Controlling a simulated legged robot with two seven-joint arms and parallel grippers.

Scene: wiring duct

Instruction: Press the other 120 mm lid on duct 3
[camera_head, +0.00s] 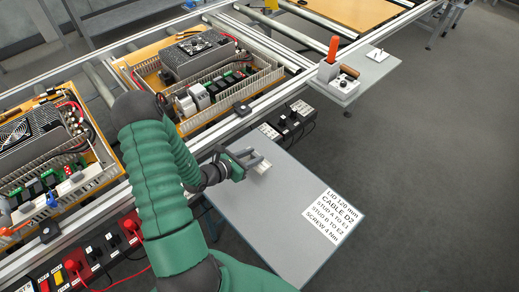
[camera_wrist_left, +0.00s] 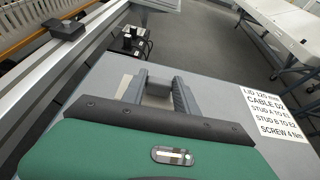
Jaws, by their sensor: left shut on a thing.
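My left gripper (camera_head: 252,160) is low over the grey side table. In the left wrist view its two fingers (camera_wrist_left: 158,92) are closed around a small grey piece (camera_wrist_left: 157,87), likely the lid; its full length is not clear. A pale flat piece (camera_head: 262,168) shows beside the fingers at the table top; it also shows in the left wrist view (camera_wrist_left: 123,87). Pale slotted wiring ducts (camera_head: 240,96) line the panel behind. I cannot tell which is duct 3. My right gripper is in neither view.
The grey side table (camera_head: 285,215) carries a printed card (camera_head: 333,216) reading LID 120 mm. Aluminium rails (camera_head: 225,125) stand between table and panels. Black sockets (camera_head: 285,122) sit below the rail.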

